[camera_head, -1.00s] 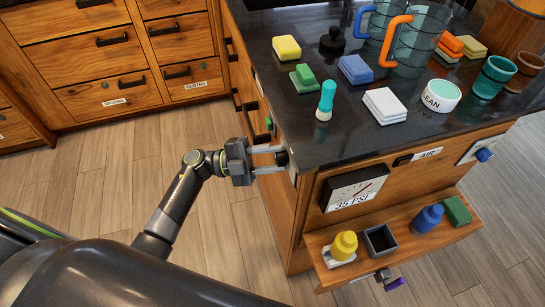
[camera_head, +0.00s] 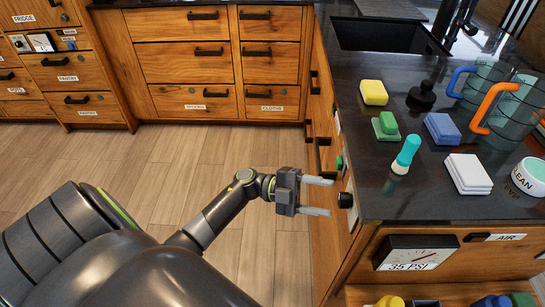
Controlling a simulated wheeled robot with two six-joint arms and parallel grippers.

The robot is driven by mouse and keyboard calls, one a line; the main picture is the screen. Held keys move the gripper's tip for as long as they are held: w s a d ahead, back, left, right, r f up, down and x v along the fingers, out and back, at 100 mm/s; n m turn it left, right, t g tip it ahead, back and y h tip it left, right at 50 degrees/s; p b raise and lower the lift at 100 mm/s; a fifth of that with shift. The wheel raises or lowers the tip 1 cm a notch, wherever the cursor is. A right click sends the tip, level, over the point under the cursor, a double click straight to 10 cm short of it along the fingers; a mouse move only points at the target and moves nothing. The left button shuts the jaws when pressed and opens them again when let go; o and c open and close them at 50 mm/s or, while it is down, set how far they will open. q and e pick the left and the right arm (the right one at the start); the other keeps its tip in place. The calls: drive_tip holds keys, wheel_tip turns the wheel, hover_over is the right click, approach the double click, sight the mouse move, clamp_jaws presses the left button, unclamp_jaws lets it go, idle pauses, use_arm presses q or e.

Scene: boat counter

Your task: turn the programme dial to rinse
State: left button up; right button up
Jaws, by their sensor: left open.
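A round black knob (camera_head: 346,200), which looks like the programme dial, sticks out from a pale panel on the left side of the counter. I see it edge-on, so its pointer and any rinse mark are hidden. My left gripper (camera_head: 331,197) is open and empty. Its two pale fingers point right at the knob, one at the far side and one at the near side. The fingertips end just left of the knob, with a small gap in the picture. My right gripper is out of view.
A green button (camera_head: 339,162) sits beyond the knob on the same side. The dark countertop (camera_head: 400,205) holds a teal-and-white brush (camera_head: 406,155), sponges, white cloths (camera_head: 468,174) and jugs. A gauge (camera_head: 415,253) is on the front. Open wooden floor (camera_head: 205,150) lies to the left.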

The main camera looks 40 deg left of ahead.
use_arm(q)
drive_tip(key=b+v, duration=0.3)
drive_tip(key=v, duration=1.1)
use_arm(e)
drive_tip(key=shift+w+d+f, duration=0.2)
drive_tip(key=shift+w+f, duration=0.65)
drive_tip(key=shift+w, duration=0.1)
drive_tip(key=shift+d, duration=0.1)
